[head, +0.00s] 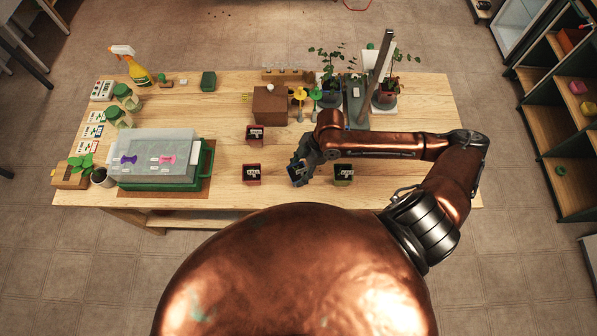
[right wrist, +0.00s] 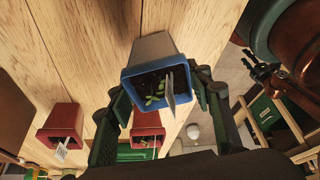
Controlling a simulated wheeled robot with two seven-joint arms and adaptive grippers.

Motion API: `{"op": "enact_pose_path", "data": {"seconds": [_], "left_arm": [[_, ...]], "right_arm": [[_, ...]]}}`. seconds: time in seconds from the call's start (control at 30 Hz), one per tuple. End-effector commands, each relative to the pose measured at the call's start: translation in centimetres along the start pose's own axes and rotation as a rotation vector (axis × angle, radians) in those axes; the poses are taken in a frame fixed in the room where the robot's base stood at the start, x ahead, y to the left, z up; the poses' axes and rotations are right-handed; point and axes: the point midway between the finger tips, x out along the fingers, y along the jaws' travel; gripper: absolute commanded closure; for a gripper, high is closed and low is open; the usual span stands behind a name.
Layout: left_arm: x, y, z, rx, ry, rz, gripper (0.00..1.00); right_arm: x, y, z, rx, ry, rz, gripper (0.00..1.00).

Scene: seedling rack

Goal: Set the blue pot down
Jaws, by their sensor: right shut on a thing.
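The blue pot (right wrist: 131,84) holds dark soil, small green leaves and a pale label. It sits between the two fingers of my right gripper (right wrist: 163,95), which is shut on it. In the head view the blue pot (head: 294,171) is at the table's near side, partly hidden by my right gripper (head: 300,170). I cannot tell whether its base touches the wood.
On the wooden table (head: 225,120), a red pot (head: 252,180) stands left of the blue pot, another red pot (head: 255,140) behind that, and a green pot (head: 343,180) to its right. A covered green tray (head: 208,172) is at the left; potted plants stand behind my arm.

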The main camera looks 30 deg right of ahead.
Motion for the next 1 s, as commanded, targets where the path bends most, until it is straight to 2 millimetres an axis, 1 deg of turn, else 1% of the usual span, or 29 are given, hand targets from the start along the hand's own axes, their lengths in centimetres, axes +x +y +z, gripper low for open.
{"op": "enact_pose_path", "data": {"seconds": [0.07, 0.37, 0.4, 0.63, 0.9, 1.0], "left_arm": [[0.04, -0.01, -0.02, 0.0, 0.0, 0.0, 0.6], [0.0, -0.02, -0.04, 0.0, 0.001, 0.0, 0.6], [0.0, -0.02, -0.04, 0.0, 0.001, 0.0, 0.6], [0.01, -0.02, -0.04, 0.0, 0.001, 0.0, 0.6], [0.02, -0.03, -0.03, 0.0, 0.001, 0.0, 0.6], [-0.02, -0.03, -0.04, 0.0, 0.001, 0.0, 0.6]], "right_arm": [[0.54, 0.06, 0.22, 0.0, 0.0, 0.002, 0.81], [0.68, 0.05, 0.27, 0.0, 0.0, 0.002, 0.81], [0.72, 0.03, 0.29, 0.0, 0.0, 0.002, 0.52], [0.7, 0.04, 0.29, 0.0, 0.0, 0.002, 0.36], [0.65, 0.05, 0.27, -0.001, 0.0, 0.002, 0.36], [0.11, 0.1, 0.25, -0.001, -0.001, 0.003, 0.36]]}}
